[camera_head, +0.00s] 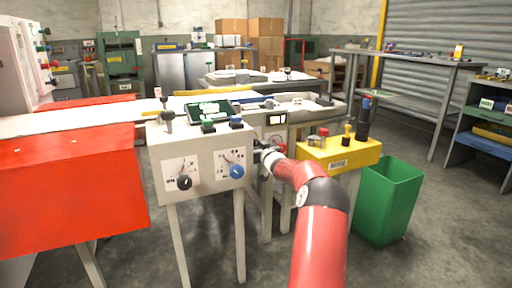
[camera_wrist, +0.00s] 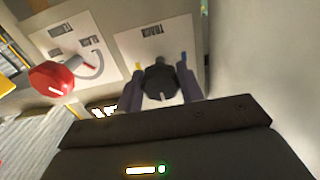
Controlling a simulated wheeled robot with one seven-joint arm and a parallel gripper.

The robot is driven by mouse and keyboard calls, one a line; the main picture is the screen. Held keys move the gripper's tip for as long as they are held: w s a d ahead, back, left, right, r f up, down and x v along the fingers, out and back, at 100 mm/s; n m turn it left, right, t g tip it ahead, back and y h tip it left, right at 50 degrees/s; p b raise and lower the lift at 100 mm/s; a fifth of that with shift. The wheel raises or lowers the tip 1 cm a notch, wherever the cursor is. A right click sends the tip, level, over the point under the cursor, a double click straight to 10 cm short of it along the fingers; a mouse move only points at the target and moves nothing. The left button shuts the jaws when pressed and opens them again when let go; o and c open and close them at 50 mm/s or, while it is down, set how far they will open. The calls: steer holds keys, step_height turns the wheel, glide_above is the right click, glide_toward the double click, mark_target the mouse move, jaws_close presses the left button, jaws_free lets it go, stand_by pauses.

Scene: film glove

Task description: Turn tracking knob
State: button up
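The tracking knob (camera_wrist: 160,80) is black with a pale pointer line, on a white plate marked "TRACK" in the wrist view. My gripper (camera_wrist: 161,84) has one dark finger on each side of the knob, spread apart. Whether either finger touches the knob is unclear. In the head view, my gripper (camera_head: 261,150) is beside the right edge of the white control box, partly hidden by my red arm. I cannot make out the tracking knob in that view.
A red knob (camera_wrist: 51,78) sits on the neighbouring plate. The white control box (camera_head: 200,148) carries a black knob (camera_head: 184,183) and a blue knob (camera_head: 237,171). A yellow box (camera_head: 340,155) and a green bin (camera_head: 388,200) stand right of my arm. Open floor lies further right.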

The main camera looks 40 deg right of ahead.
steer(key=c, duration=0.3)
steer(key=n, duration=0.2)
steer(key=shift+n+b, duration=0.35)
steer(key=shift+n, duration=0.65)
steer(key=o, duration=1)
steer(key=shift+s, duration=0.15)
steer(key=v, duration=0.7)
steer(key=shift+s+b, duration=0.3)
steer(key=shift+b, duration=0.1)
